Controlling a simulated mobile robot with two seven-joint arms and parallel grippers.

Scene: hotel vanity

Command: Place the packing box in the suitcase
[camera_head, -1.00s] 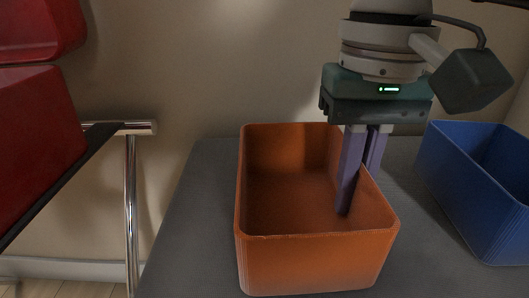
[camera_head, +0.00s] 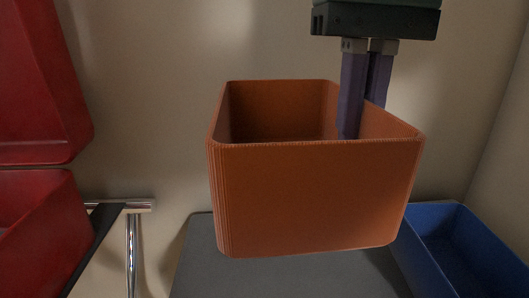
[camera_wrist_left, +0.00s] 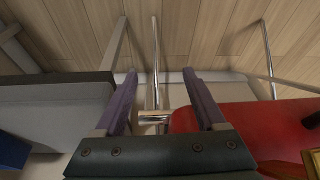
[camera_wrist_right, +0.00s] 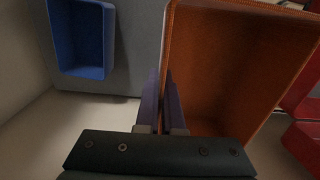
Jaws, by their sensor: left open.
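The orange packing box (camera_head: 310,200) is in the air above the grey surface, roughly upright. My right gripper (camera_head: 361,115) is shut on its right wall, one finger inside and one outside. The right wrist view shows the box (camera_wrist_right: 215,75) beside the closed-up fingers (camera_wrist_right: 161,80). The red suitcase (camera_head: 45,235) stands open at the left, its lid raised; most of its inside is out of frame. My left gripper (camera_wrist_left: 159,78) is open and empty, near the red suitcase (camera_wrist_left: 235,125) in the left wrist view; it is not in the head view.
A blue box (camera_head: 465,245) sits on the grey surface (camera_head: 290,275) at the right. A chrome rack (camera_head: 132,245) supports the suitcase. There is a gap between the rack and the grey surface. A wall is behind.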

